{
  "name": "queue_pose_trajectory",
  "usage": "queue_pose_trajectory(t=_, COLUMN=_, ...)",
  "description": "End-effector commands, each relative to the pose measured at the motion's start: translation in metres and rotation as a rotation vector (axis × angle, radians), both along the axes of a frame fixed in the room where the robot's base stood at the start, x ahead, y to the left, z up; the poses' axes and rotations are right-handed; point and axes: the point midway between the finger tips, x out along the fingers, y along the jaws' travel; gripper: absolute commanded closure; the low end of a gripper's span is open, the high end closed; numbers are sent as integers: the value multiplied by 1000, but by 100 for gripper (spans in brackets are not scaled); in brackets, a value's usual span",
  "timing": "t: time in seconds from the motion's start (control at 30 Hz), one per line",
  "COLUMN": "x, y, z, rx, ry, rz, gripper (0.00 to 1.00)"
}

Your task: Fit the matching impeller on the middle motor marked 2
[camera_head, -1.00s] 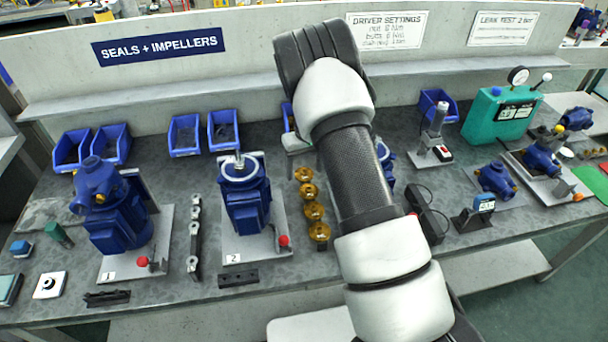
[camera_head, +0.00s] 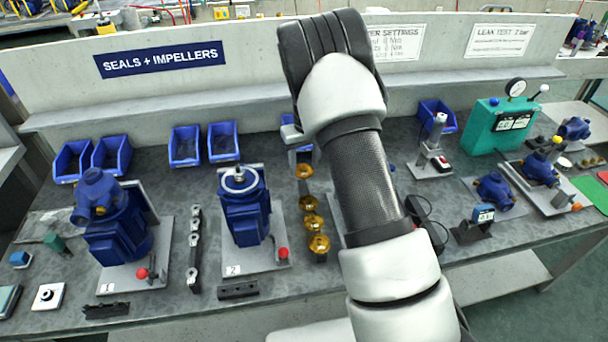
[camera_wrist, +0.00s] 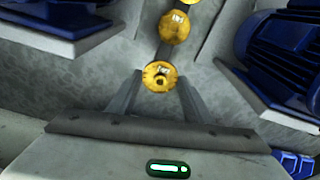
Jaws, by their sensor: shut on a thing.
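The middle motor (camera_head: 245,215) is blue and stands upright on a grey plate marked 2. Its open top shows a silver ring and a central shaft. Several brass impellers stand in a row to its right. My gripper (camera_wrist: 159,84) is shut on the farthest brass impeller (camera_wrist: 160,75), which also shows in the head view (camera_head: 304,171). It appears raised and apart from the other impellers (camera_head: 313,222). Differences in impeller size are too small to tell.
Motor 1 (camera_head: 108,225) stands at left, its blue casing on top. Blue bins (camera_head: 187,147) line the back. My arm mostly hides a motor to the right.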

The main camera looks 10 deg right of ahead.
Motion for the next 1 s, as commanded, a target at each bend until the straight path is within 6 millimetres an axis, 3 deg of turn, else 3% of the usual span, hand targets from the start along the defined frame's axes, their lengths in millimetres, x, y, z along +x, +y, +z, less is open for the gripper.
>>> queue_pose_trajectory(t=0.27, x=-4, y=13, z=51, rx=4, ry=-1, rz=19, gripper=77)
queue_pose_trajectory(t=0.47, x=-30, y=67, z=106, rx=16, ry=4, rz=99, gripper=77)
queue_pose_trajectory(t=0.7, x=-77, y=135, z=174, rx=13, ry=5, rz=227, gripper=77)
queue_pose_trajectory(t=0.83, x=-98, y=159, z=198, rx=5, ry=3, rz=283, gripper=77)
queue_pose_trajectory(t=1.0, x=-113, y=175, z=213, rx=-3, ry=-1, rz=322, gripper=77)
